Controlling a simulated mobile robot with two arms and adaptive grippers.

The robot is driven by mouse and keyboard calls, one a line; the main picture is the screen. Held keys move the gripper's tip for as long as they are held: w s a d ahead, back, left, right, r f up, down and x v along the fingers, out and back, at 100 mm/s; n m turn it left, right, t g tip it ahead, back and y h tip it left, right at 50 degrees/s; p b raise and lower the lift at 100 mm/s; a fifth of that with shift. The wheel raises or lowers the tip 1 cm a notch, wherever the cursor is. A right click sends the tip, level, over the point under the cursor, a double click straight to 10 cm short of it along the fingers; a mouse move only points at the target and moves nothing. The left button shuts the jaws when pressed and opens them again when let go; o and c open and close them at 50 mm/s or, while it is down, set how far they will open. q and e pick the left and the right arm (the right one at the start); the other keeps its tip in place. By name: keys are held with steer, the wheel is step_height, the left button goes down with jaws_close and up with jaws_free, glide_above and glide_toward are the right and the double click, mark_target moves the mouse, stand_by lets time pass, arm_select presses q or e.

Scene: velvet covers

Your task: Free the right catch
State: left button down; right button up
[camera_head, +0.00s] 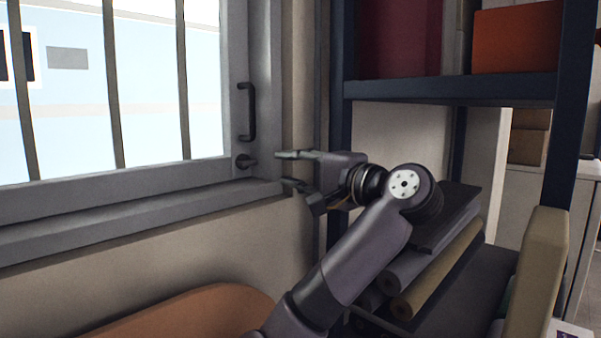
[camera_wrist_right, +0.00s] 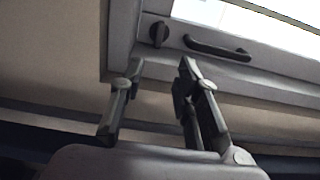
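The right catch (camera_head: 245,161) is a small dark knob on the lower right corner of the grey window frame. It also shows in the right wrist view as a dark round piece (camera_wrist_right: 159,34). A dark bar handle (camera_head: 250,112) is fixed just above it, and it shows in the right wrist view (camera_wrist_right: 217,50). My right gripper (camera_head: 282,168) is open and empty, just to the right of the catch. In the right wrist view its fingertips (camera_wrist_right: 161,66) are apart, with the catch beyond the gap and no contact visible. My left gripper is not in view.
The barred window sits above a grey sill (camera_head: 140,214). A dark blue shelf (camera_head: 450,88) with a red-orange box (camera_head: 517,38) stands at the right. Fabric rolls (camera_head: 440,268) lie below my right arm. A brown rounded surface (camera_head: 200,315) is at the bottom.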

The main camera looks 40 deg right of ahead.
steer(key=shift+s+d+f, duration=0.1)
steer(key=shift+s+f, duration=0.1)
steer(key=shift+s, duration=0.8)
